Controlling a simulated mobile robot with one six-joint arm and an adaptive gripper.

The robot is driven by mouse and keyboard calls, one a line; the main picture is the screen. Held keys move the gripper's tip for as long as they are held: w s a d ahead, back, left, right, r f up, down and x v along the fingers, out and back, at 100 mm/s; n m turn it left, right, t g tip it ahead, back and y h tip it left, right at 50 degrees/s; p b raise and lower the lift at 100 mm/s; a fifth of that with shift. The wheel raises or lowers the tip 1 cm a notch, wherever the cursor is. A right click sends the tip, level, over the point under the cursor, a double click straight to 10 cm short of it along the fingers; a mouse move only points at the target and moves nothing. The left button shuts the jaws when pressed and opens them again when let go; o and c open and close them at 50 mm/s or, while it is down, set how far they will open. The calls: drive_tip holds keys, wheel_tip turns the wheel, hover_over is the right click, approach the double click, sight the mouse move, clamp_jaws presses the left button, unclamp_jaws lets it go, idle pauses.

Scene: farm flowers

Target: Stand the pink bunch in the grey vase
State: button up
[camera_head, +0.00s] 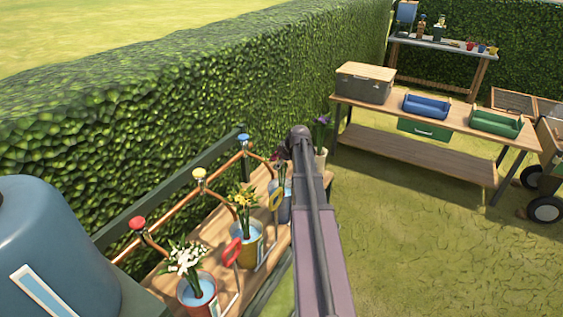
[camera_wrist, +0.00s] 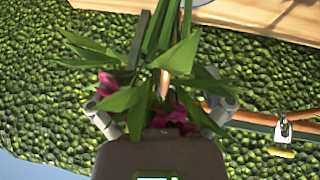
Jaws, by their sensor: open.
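The pink bunch shows in the wrist view as green leaves (camera_wrist: 150,60) with pink petals (camera_wrist: 168,112) near my palm. My gripper (camera_wrist: 164,95) is open, with one finger on each side of the bunch; I cannot tell if either touches it. In the head view my arm covers much of this spot, and some dark pink (camera_head: 279,157) shows beside it, above a blue bucket (camera_head: 284,210). A pale pot (camera_head: 321,158) with purple flowers stands behind my arm. I cannot tell whether it is the grey vase; no other grey vase is clear.
A red bucket (camera_head: 199,291) of white flowers and a yellow bucket (camera_head: 247,245) of yellow flowers stand on the wooden bench (camera_head: 158,282). Copper pipes with coloured taps run behind them, along the hedge (camera_head: 190,100). A table (camera_head: 450,117) at right holds blue and green trays. Grass lies open at right.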

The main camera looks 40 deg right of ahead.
drive_tip(key=shift+r, duration=0.1)
drive_tip(key=p+v, duration=0.2)
drive_tip(key=v, duration=0.1)
drive_tip(key=shift+w+p, duration=0.1)
drive_tip(key=shift+p, duration=0.3)
drive_tip(key=p+v, duration=0.7)
drive_tip(key=v, duration=0.2)
drive_tip(key=shift+p, duration=0.4)
drive_tip(key=shift+a, duration=0.1)
idle(0.4)
drive_tip(key=s+a+f+m+g+y, duration=0.1)
drive_tip(key=a+f+m+g, duration=0.15)
drive_tip(key=a, duration=1.85)
drive_tip(key=s+a+m+g, duration=0.1)
drive_tip(key=s+a, duration=0.2)
drive_tip(key=a, duration=0.3)
drive_tip(key=s+a+m+g, duration=0.1)
drive_tip(key=s+a, duration=0.2)
drive_tip(key=a, duration=0.4)
drive_tip(key=s+a+m+g+h, duration=0.1)
drive_tip(key=s+a, duration=0.3)
drive_tip(key=a, duration=0.3)
drive_tip(key=shift+a+g, duration=0.25)
drive_tip(key=shift+g, duration=0.1)
drive_tip(key=shift+c, duration=0.2)
